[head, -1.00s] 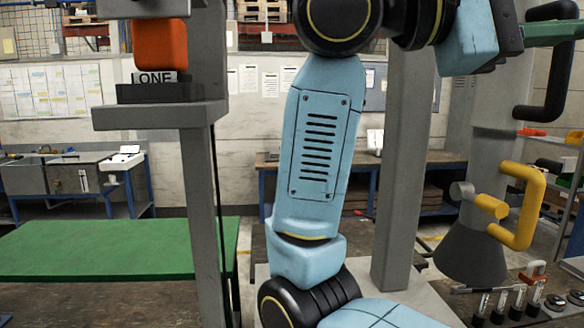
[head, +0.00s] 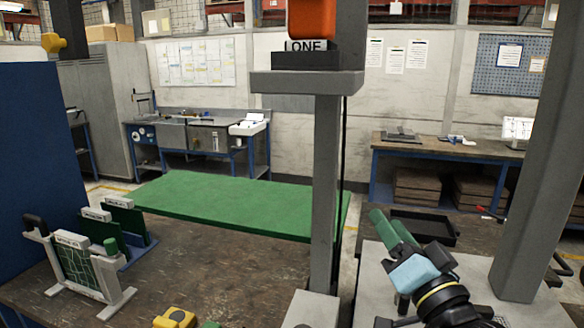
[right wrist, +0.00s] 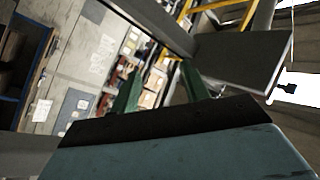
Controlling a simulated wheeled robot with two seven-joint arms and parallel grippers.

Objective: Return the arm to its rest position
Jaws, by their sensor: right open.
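My right gripper (head: 388,218), with two green fingers on a light blue body, is at the lower right of the head view, in front of the grey pillars. It is open and empty. In the right wrist view, its green fingers (right wrist: 160,75) stand apart with only blurred shelving and wall behind. No microscope arm can be made out in the current views. My left gripper is not in view.
A grey post (head: 326,180) carries a shelf with an orange block (head: 313,18). A thick grey pillar (head: 545,150) stands at the right. A framed green board (head: 78,268) stands on the brown table (head: 215,265) at the left. A black tray (head: 440,228) lies behind the gripper.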

